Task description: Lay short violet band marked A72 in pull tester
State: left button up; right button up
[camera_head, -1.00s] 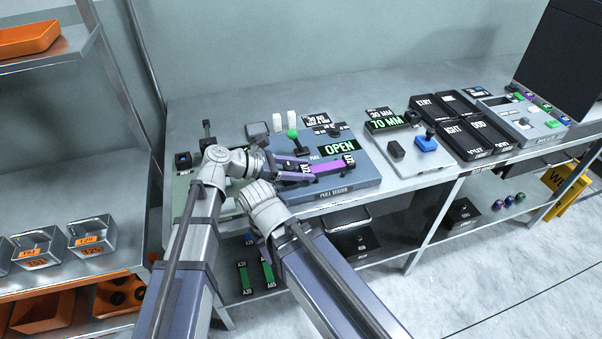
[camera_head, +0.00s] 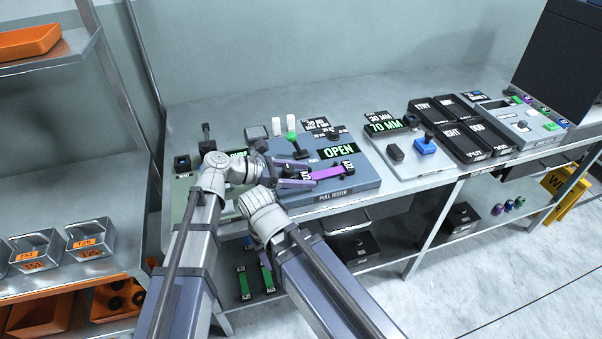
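The violet band (camera_head: 328,172) lies across the top of the pull tester (camera_head: 345,192), with black labelled ends. The label text is too small to read surely. The tester's green display (camera_head: 338,152) reads OPEN. My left gripper (camera_head: 306,170) is just left of the band, its two fingers spread apart with a gap between them. It appears empty, and the band's left end lies close to the fingertips. My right arm (camera_head: 262,212) reaches up in front of the tester's left part; its fingers cannot be made out.
A green-topped lever (camera_head: 298,145) stands behind the band. A 70 MM gauge (camera_head: 405,150) stands to the right, then black trays (camera_head: 462,125). Green bands (camera_head: 267,278) lie on the lower shelf. Orange-labelled metal bins (camera_head: 90,238) stand at the left.

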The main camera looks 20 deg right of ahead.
pick_arm(q)
jog(key=shift+w+a+f, duration=0.15)
jog(key=shift+w+f, duration=0.05)
jog(key=shift+f, duration=0.2)
jog(key=shift+r, duration=0.15)
jog(key=shift+w+a+r+p, duration=0.3)
jog(key=shift+r+p, duration=0.35)
jog(key=shift+p, duration=0.35)
jog(key=shift+p+v, duration=2)
jog(key=shift+v, duration=3.55)
jog(key=shift+s, duration=0.2)
